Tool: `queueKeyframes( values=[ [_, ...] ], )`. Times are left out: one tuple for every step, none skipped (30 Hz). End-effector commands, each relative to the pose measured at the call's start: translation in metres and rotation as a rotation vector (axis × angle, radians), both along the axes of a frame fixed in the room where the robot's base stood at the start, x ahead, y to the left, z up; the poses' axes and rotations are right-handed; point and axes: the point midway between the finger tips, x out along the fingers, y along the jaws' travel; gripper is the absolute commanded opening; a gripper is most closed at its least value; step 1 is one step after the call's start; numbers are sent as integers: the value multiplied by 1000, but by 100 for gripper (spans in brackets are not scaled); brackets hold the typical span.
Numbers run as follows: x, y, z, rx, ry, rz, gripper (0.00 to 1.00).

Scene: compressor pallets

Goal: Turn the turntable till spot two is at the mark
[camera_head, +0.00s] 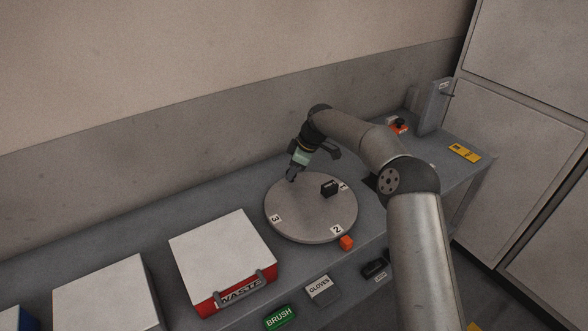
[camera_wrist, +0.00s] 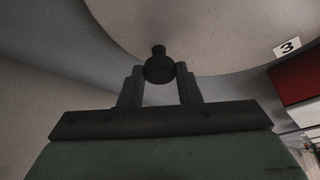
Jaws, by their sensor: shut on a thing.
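The round grey turntable (camera_head: 305,222) lies on the bench, with white labels 1 (camera_head: 343,187), 2 (camera_head: 337,230) and 3 (camera_head: 275,218) around its top. An orange block (camera_head: 346,243) sits just outside the front right rim. Label 2 is the nearest label to it and looks roughly in line with it. My gripper (camera_head: 292,178) is at the turntable's back left edge. In the wrist view its fingers are shut on a dark knob (camera_wrist: 159,68) at the rim of the turntable (camera_wrist: 200,30), with label 3 (camera_wrist: 289,47) to the right.
A black block (camera_head: 329,188) stands on the turntable by label 1. A red, white-topped waste box (camera_head: 222,262) stands left of the turntable. Gloves (camera_head: 320,289) and brush (camera_head: 279,318) labels are along the front. A wall is behind; my arm comes over the right side.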

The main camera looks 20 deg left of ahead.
Motion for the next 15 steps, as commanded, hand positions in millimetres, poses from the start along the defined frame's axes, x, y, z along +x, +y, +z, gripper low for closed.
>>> queueKeyframes(
  values=[
    [0, 0, 1, 1, -2, 0, 36],
    [0, 0, 1, 1, -2, 0, 44],
    [0, 0, 1, 1, -2, -1, 52],
    [0, 0, 1, 1, -2, -1, 52],
    [0, 0, 1, 0, -2, -1, 52],
    [0, 0, 1, 0, -2, -1, 52],
    [0, 0, 1, 0, -1, 0, 52],
    [0, 0, 1, 0, -1, 0, 52],
    [0, 0, 1, 0, -1, 0, 52],
    [0, 0, 1, 0, -1, 0, 52],
    [0, 0, 1, 0, -1, 0, 52],
    [0, -1, 2, 0, -1, 0, 52],
    [0, -1, 3, 0, -2, -1, 52],
    [1, -2, 5, 0, -2, -1, 52],
    [1, -3, 8, 0, -3, -1, 52]
  ],
)
